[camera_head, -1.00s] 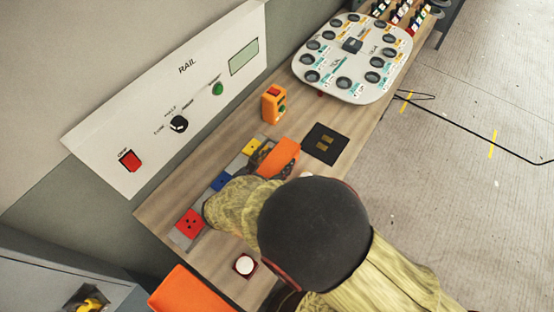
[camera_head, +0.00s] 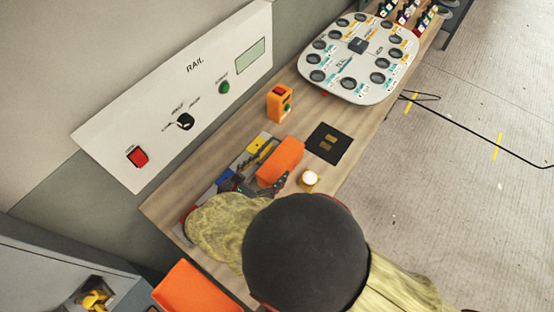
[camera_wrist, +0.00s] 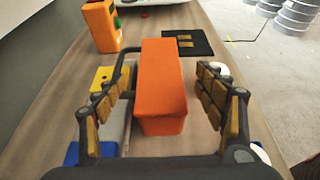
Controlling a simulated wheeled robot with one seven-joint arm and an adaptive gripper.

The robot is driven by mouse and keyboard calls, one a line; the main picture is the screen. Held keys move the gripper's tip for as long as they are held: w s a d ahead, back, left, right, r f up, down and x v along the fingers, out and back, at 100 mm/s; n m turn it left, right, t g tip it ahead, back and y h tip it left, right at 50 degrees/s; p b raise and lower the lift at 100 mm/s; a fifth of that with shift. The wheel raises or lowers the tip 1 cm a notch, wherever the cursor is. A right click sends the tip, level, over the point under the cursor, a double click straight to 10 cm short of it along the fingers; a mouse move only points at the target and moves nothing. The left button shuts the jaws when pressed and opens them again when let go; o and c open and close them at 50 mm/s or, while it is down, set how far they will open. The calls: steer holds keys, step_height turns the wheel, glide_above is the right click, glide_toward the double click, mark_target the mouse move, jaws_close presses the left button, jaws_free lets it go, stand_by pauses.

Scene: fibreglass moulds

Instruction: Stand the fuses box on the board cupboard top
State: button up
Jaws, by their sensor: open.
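An orange box (camera_head: 281,161), which I take as the fuses box, stands on the wooden bench. In the wrist view the orange box (camera_wrist: 161,85) sits between the fingers of my gripper (camera_wrist: 165,78). The fingers are spread, with a visible gap on the right; whether the left finger touches the box I cannot tell. In the head view my gripper (camera_head: 266,174) is partly hidden by my arm. A grey cupboard (camera_head: 40,262) with a yellow item in a recess shows at the lower left; I cannot tell whether it is the board cupboard.
An orange device (camera_head: 279,103), a black pad (camera_head: 328,143) and a round white button (camera_head: 310,179) are close to the box. A yellow block (camera_wrist: 103,77) lies left of it. A large white board (camera_head: 360,60) is at the far end. The RAIL panel (camera_head: 180,95) lines the wall.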

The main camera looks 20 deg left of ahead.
steer(key=shift+v, duration=2.35)
steer(key=w+d+r+m+g, duration=0.1)
steer(key=d+r+m+g, duration=0.3)
steer(key=d, duration=0.4)
steer(key=w+d+r+m+g+h, duration=0.1)
steer(key=w+d+r+m+g, duration=0.15)
steer(key=d+m, duration=0.4)
steer(key=w+d+r+m+g, duration=0.1)
steer(key=d+r+m+g, duration=0.1)
steer(key=d+r+m, duration=0.45)
steer(key=s+d+r+m+y, duration=0.2)
steer(key=s+d+r+m, duration=0.2)
steer(key=d+m, duration=0.3)
steer(key=s+d+r+m+t+y, duration=0.1)
steer(key=s+d+r+m+y, duration=0.2)
steer(key=d+m, duration=0.4)
steer(key=shift+s+d+r+m, duration=0.25)
steer(key=shift+s+r+m, duration=0.25)
steer(key=shift+r, duration=0.3)
steer(key=shift+s+r+t, duration=0.1)
steer(key=shift+s+t, duration=0.05)
steer(key=shift+t, duration=0.1)
steer(key=shift+c, duration=1.2)
